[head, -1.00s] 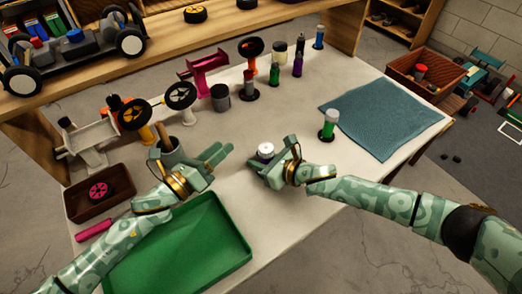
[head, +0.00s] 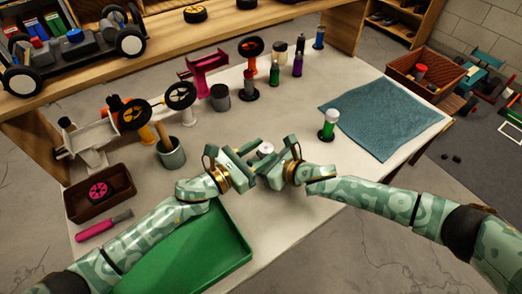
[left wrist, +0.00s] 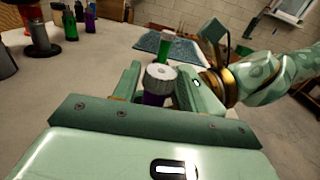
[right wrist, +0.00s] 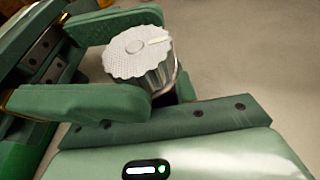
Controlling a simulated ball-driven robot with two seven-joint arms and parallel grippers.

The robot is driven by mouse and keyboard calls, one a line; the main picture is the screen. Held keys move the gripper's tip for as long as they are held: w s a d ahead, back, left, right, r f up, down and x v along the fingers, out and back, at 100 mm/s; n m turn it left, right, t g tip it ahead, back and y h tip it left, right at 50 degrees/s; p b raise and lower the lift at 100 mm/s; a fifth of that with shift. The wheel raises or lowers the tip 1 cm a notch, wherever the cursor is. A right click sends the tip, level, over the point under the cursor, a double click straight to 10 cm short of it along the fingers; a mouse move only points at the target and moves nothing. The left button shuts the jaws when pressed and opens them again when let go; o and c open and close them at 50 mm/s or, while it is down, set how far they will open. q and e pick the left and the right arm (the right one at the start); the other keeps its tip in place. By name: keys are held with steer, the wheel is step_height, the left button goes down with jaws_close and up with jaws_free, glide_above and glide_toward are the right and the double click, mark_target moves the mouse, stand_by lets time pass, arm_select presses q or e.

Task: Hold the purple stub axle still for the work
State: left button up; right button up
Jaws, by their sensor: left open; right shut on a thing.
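A pale grey knurled cap (head: 266,149) stands between my two grippers in the head view. In the left wrist view a purple body, the stub axle (left wrist: 153,98), shows just under this cap (left wrist: 161,77). My right gripper (head: 272,165) is shut on it; in the right wrist view the cap (right wrist: 138,55) stands upright between its fingers, and only a dark sliver shows below. My left gripper (head: 250,163) is open, its fingers on either side of the axle; I cannot tell if they touch it. The axle's lower end is hidden.
A green tray (head: 225,240) lies in front, under my left arm. A cup (head: 172,155) with handles in it and a brown bin (head: 75,210) stand at left. A green-bodied bottle-like part (head: 328,128) stands right, beside a blue cloth (head: 385,115).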

arm_select(q)
steer(key=shift+w+d, duration=0.1)
steer(key=shift+d, duration=0.1)
steer(key=c, duration=0.7)
steer(key=shift+w+a+m+g+h, duration=0.1)
steer(key=shift+w+m+g+h, duration=0.05)
steer(key=shift+m+g+h, duration=0.6)
steer(key=shift+w+a+m+g+h, duration=0.1)
steer(key=shift+m+g+h, duration=0.35)
steer(key=shift+g, duration=0.5)
steer(key=shift+w+m+g+h, duration=0.1)
steer(key=shift+m+g+h, duration=0.35)
steer(key=shift+m+g, duration=0.65)
steer(key=shift+w+m+g+h, duration=0.1)
steer(key=shift+m+g+h, duration=0.5)
steer(key=shift+g, duration=0.9)
steer(key=shift+m, duration=0.3)
steer(key=shift+a, duration=0.1)
